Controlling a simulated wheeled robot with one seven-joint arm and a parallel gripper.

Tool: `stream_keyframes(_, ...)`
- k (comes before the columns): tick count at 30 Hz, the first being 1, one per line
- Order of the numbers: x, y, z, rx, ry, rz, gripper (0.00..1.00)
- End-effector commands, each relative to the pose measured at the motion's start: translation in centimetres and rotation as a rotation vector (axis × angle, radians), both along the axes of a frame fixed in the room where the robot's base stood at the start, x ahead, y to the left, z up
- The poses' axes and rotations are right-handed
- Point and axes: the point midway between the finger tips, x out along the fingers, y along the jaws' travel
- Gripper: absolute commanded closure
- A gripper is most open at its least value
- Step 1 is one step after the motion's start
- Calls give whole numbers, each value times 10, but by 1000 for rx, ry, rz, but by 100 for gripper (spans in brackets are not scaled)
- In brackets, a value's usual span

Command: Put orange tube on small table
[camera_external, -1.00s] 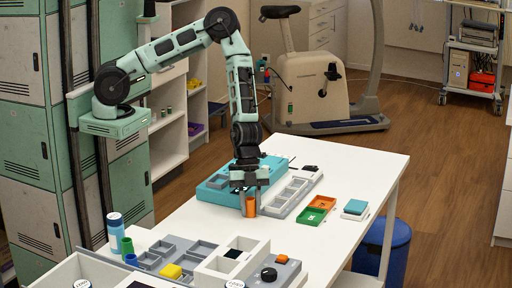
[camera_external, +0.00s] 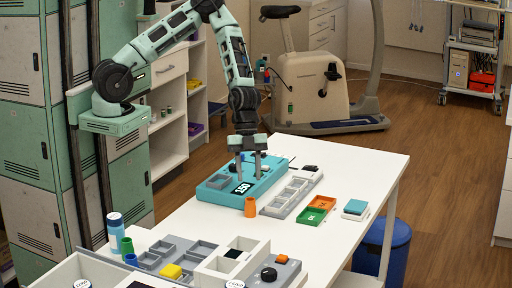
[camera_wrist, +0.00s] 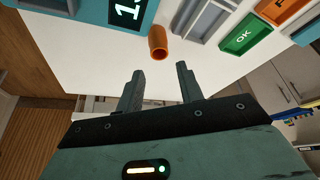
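My gripper (camera_external: 248,172) is above and behind the tube in the external view, fingers pointing down. In the wrist view my gripper (camera_wrist: 160,72) has its two fingers spread, with nothing between them.
The teal device (camera_external: 220,190) and a grey tray (camera_external: 290,192) lie beside the tube. Green box (camera_external: 311,216), orange box (camera_external: 322,202) and teal block (camera_external: 355,207) lie to the right. Grey compartments (camera_external: 175,250) and a green tube (camera_external: 127,246) stand in the foreground.

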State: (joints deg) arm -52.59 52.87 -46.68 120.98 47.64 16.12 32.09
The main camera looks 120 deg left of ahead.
Motion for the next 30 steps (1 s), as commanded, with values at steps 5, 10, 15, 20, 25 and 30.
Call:
stream_keyframes(5, -5, 7, 16, 1, 2, 2, 63)
stream_keyframes(10, -29, 27, 16, 76, 92, 69, 63)
stream_keyframes(15, -94, 88, 34, 264, 283, 350, 63)
stream_keyframes(20, -161, 136, 85, 378, 386, 755, 63)
stream_keyframes(25, -225, 153, 140, 341, 410, 1203, 63)
stream_keyframes(30, -266, 146, 168, 201, 415, 1512, 63)
